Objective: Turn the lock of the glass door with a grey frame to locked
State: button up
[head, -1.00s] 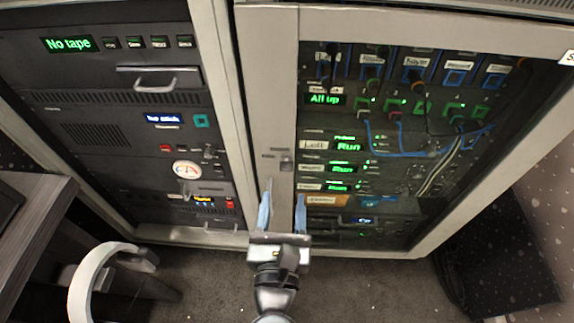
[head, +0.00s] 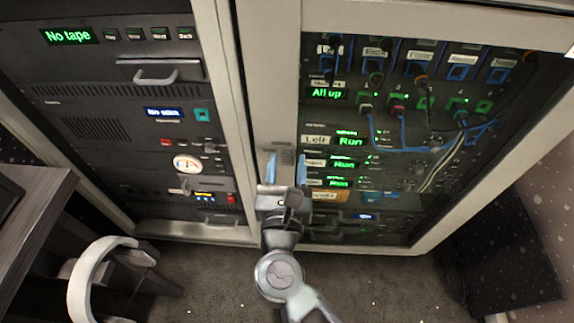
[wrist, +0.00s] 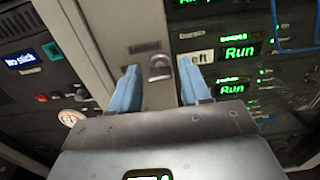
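The glass door has a grey frame (head: 268,90) and stands in front of the right-hand rack. Its lock (head: 288,157) is a small grey knob on the left upright of the frame, and in the wrist view the lock (wrist: 159,66) shows between and beyond my fingertips. My gripper (head: 286,168) is open, with one blue finger on each side of the lock. In the wrist view my gripper (wrist: 160,85) holds nothing. I cannot tell whether the fingers touch the lock, nor its exact turn.
A left rack holds a "No tape" panel (head: 69,36) and a drawer handle (head: 155,78). Behind the glass are several cables and green "Run" displays (head: 350,142). A white curved chair part (head: 82,285) stands at lower left beside a dark desk (head: 35,215). Carpet (head: 200,280) is open below.

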grip_shut()
jog(key=shift+r+n+p, duration=0.1)
jog(key=shift+n+p, duration=0.2)
jog(key=shift+p, duration=0.1)
jog(key=n+p, duration=0.2)
jog(key=p, duration=0.1)
jog(key=shift+r+n, duration=0.15)
jog(key=shift+n, duration=0.15)
jog(key=n+p, duration=0.4)
jog(key=n, duration=0.1)
jog(key=n+p, duration=0.3)
jog(key=n, duration=0.2)
jog(key=shift+p, duration=0.3)
jog(key=shift+f+n+p, duration=0.15)
jog(key=shift+n+p, duration=0.5)
jog(key=shift+n, duration=0.5)
jog(key=shift+f+n+p, duration=0.1)
jog(key=shift+n+p, duration=0.5)
jog(key=shift+n, duration=0.55)
